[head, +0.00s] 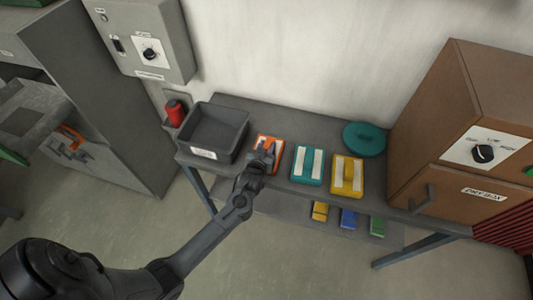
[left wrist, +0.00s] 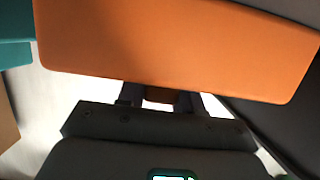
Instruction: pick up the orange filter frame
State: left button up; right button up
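The orange filter frame (head: 266,140) is at the left end of the row on the grey bench, right of the dark bin. White strips show on it. My left gripper (head: 262,155) is at its near side and covers part of it. In the left wrist view, the orange frame (left wrist: 180,45) fills the upper part and hides the fingertips. The fingers (left wrist: 160,97) sit close together with an orange-brown part filling the gap, so the gripper looks shut on it. Whether the frame is clear of the bench cannot be told. My right gripper is not in view.
A teal frame (head: 308,165) and a yellow frame (head: 347,174) lie to the right. The dark bin (head: 217,130) stands close on the left. A teal round lid (head: 364,138) and a brown oven (head: 465,130) are farther right. Several coloured pieces sit on the lower shelf (head: 290,214).

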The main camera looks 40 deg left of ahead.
pick_arm(q)
grip_shut()
jog(key=shift+r, duration=0.15)
